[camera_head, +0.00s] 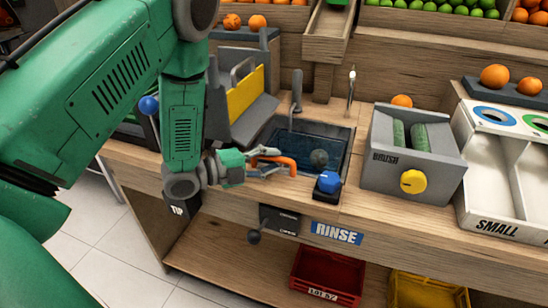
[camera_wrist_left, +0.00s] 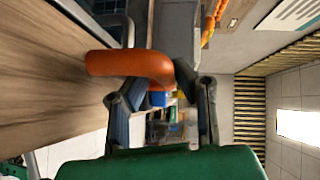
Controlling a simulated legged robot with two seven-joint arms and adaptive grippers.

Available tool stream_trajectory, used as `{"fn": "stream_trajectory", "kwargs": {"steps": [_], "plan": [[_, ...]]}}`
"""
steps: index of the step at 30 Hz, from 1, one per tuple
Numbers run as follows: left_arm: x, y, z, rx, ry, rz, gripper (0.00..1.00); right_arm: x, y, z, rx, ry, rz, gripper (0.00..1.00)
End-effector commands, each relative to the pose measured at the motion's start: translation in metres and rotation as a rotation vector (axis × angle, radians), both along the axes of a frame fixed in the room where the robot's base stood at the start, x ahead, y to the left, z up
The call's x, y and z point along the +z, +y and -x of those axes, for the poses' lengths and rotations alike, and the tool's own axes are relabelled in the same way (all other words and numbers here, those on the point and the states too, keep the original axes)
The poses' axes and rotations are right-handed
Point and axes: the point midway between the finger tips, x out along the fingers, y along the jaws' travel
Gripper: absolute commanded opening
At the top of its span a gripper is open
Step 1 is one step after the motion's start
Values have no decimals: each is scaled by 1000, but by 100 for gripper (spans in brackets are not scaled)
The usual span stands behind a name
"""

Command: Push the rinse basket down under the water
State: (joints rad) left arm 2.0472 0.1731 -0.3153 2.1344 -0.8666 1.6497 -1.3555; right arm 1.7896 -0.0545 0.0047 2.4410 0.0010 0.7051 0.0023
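The sink basin (camera_head: 335,150) holds dark water, and a dark mesh surface shows in it; I cannot make out how deep the rinse basket sits. An orange handle (camera_head: 285,162) is at the basin's front left edge. My left gripper (camera_head: 268,162) is at this handle, with its fingers apart. In the left wrist view the bent orange handle (camera_wrist_left: 130,65) reaches across the gap between the open fingertips of my left gripper (camera_wrist_left: 158,88). Contact between them cannot be told. My right gripper is not in view.
A tap (camera_head: 296,90) rises behind the basin. The grey brush unit (camera_head: 378,165) is to the right. A lever box (camera_head: 279,220) hangs on the counter front.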

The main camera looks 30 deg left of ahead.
Motion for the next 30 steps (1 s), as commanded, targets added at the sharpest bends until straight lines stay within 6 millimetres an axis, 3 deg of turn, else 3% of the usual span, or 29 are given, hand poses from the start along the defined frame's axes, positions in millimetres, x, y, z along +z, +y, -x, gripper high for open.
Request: {"fn": "stream_trajectory", "kwargs": {"steps": [11,24,30], "plan": [[-4,5,6,2,12,-3,22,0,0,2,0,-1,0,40],[10,50,80,4,6,3,22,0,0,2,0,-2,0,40],[13,61,99,1,4,2,22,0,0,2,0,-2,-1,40]]}}
